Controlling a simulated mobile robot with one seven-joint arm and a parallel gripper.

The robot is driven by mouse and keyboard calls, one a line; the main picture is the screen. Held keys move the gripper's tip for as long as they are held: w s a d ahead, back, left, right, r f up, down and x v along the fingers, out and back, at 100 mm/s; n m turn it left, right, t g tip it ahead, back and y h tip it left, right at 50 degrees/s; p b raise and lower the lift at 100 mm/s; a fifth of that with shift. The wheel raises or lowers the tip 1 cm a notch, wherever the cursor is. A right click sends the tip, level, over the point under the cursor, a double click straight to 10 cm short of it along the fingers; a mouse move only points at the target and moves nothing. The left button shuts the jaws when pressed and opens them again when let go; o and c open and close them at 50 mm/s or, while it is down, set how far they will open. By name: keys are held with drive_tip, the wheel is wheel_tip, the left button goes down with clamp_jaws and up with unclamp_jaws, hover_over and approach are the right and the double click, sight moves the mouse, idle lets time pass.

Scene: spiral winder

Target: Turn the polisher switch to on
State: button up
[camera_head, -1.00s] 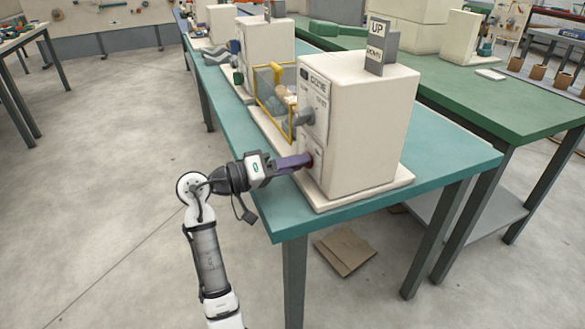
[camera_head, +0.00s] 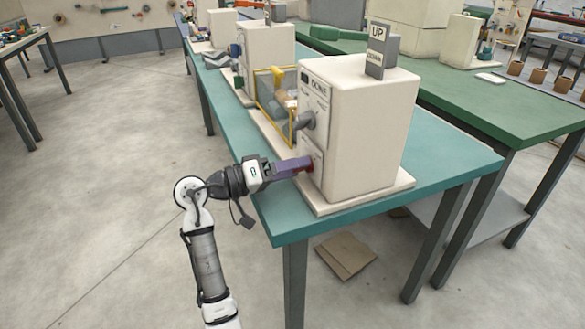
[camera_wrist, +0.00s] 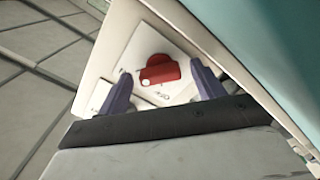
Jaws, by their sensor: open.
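The polisher (camera_head: 365,130) is a cream box-shaped machine on the front end of the teal bench. Its switch is a red knob (camera_wrist: 160,72) on a white plate (camera_wrist: 140,50), low on the machine's front face. In the wrist view my gripper (camera_wrist: 162,82) is open, with one purple finger on each side of the red knob. I cannot tell whether either finger touches it. In the head view my gripper (camera_head: 303,165) is at the low front panel and mostly hides the knob.
A grey lever (camera_head: 305,121) sticks out above my gripper. A yellow-framed guard (camera_head: 262,95) stands behind it on the teal bench (camera_head: 450,150). A grey UP sign block (camera_head: 380,50) is on top of the machine. The floor at left is clear.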

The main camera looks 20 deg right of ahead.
drive_tip(key=a, duration=1.3)
drive_tip(key=shift+s+a+b, duration=0.2)
drive_tip(key=shift+s+b, duration=0.05)
drive_tip(key=shift+b, duration=0.2)
